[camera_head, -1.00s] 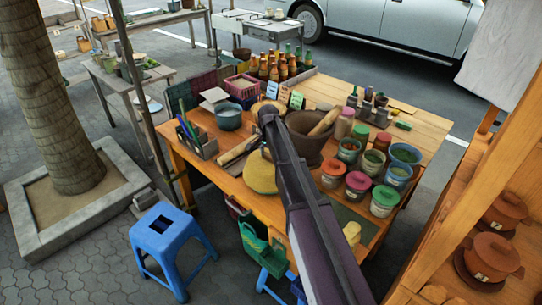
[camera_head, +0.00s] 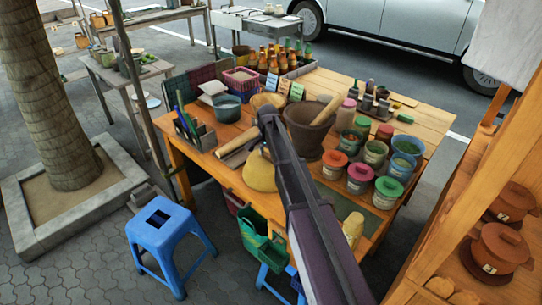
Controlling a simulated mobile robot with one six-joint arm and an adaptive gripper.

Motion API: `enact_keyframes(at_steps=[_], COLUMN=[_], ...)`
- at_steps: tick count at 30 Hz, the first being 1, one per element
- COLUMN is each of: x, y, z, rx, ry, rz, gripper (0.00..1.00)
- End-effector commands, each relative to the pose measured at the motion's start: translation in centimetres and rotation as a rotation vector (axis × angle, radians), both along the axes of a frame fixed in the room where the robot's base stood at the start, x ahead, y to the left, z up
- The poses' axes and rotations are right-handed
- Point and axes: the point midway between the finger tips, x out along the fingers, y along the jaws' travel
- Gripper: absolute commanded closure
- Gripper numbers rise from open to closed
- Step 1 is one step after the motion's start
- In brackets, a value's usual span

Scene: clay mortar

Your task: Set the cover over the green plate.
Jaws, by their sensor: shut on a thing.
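A yellow, dome-shaped cover (camera_head: 260,176) is at the front of the wooden table, left of my dark arm, which partly hides it. My gripper (camera_head: 267,147) is at the arm's far end, above the cover and shut on its top. The fingers are small and hard to make out. Whether the cover's rim touches the tabletop cannot be told. I cannot make out a green plate; the cover, my arm or the crowded goods may hide it.
A brown mortar (camera_head: 309,130) with a pestle stands just right of my arm. Several lidded tubs, such as a green-lidded one (camera_head: 387,192), crowd the right side. A pen box (camera_head: 195,135) and rolling pin (camera_head: 238,141) lie left. A blue stool (camera_head: 170,225) stands in front.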

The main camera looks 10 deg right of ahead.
Motion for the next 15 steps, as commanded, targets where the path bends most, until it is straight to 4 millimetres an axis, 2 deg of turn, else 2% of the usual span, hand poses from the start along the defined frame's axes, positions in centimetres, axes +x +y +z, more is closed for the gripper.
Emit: enact_keyframes(at_steps=[9,10,11,15], x=[0.00,-0.01,-0.01,0.00], y=[0.05,0.06,0.06,0.07], z=[0.02,0.02,0.02,0.02], rx=[0.000,0.000,0.000,0.000], ry=[0.000,0.000,0.000,0.000], rz=[0.001,0.001,0.001,0.001], gripper=[0.71,0.06,0.00,0.00])
